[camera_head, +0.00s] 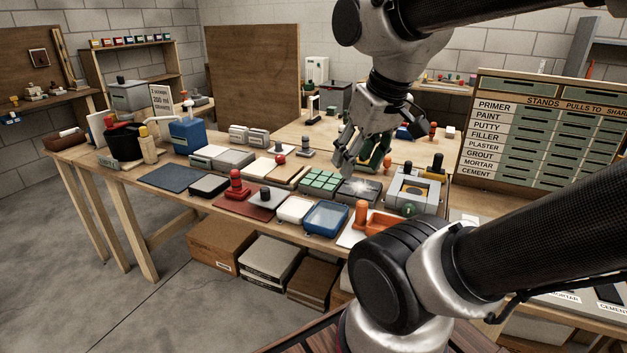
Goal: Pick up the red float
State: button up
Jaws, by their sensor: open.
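Several red things lie on the long wooden workbench (165,200), and I cannot tell for certain which is the red float. A bright red upright piece with a knob-like top (236,186) stands near the bench's front edge. Just right of it lies a flat dark red board (249,208) with a small dark knob. A red ball (280,160) sits on a pale tile farther back. My gripper (347,161) is open and hangs above the bench, right of these red things, over the green-celled tray and a grey block. Its fingers look empty.
A blue tray (326,217) and an orange piece (361,214) lie near the front edge. A blue container (188,136) and a black bin (125,146) stand at the left. A labelled board (540,130) rises at the right. Boxes (221,244) sit under the bench.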

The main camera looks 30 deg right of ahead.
aim_at(237, 191)
jog(key=i+j+u, duration=0.1)
jog(key=i+j, duration=0.95)
